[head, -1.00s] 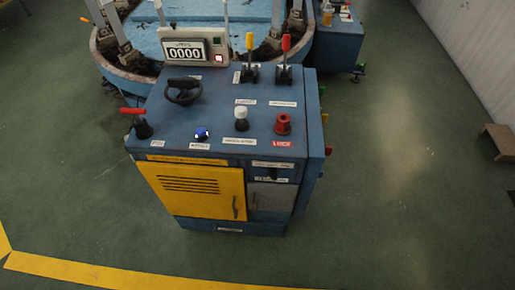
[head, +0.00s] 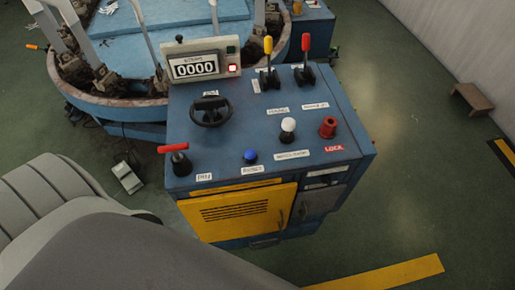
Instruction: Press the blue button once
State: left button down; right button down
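The blue button (head: 250,155) is a small dome near the front edge of the blue control console (head: 235,130), with a white label in front of it. It stands between the red-handled lever (head: 173,149) on its left and a white knob (head: 288,125) on its right. Nothing covers or touches the button. A large grey part of my arm fills the lower left of the head view, in front of the console. Neither gripper shows.
A red knob (head: 328,127) with a "LOCK" label, a black handwheel (head: 210,112), a yellow lever (head: 268,45) and a red lever (head: 306,43) share the console top. The display (head: 196,67) reads 0000. A grey box (head: 128,178) lies on the floor at left.

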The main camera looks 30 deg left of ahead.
aim_at(249, 153)
jog(key=k+j, duration=0.1)
jog(key=j, duration=0.3)
jog(key=k+j, duration=0.1)
jog(key=j, duration=0.3)
jog(key=k+j+z, duration=0.1)
jog(key=j, duration=0.3)
jog(key=k+j, duration=0.15)
jog(key=j, duration=0.25)
jog(key=k+j, duration=0.15)
jog(key=j, duration=0.25)
jog(key=k+l+u, duration=0.15)
jog(key=k+l, duration=0.35)
jog(key=k+l+u, duration=0.15)
jog(key=k+l, duration=0.25)
jog(key=k, duration=0.15)
jog(key=k+l+u, duration=0.15)
jog(key=k+l, duration=0.2)
jog(key=k, duration=0.25)
